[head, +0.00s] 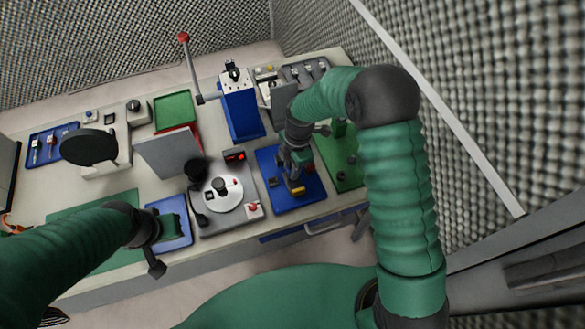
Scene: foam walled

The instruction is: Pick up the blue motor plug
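My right gripper (294,178) reaches down over a blue mat (302,203) at the front right of the table. Just below its fingertips is a small yellow part (298,191), and a small dark part (273,182) lies to its left. I cannot make out a blue motor plug; it may be hidden under the gripper or blend with the mat. Whether the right fingers hold anything is too small to tell. My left gripper (163,250) is low over the front edge of a blue tray (179,237); its finger opening is unclear.
Left of the blue mat is a grey unit with a white round disc (222,194). A blue press (241,112) with a red-knobbed lever stands behind. A green mat (338,158) with several small parts is to the right, near the foam wall (470,100).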

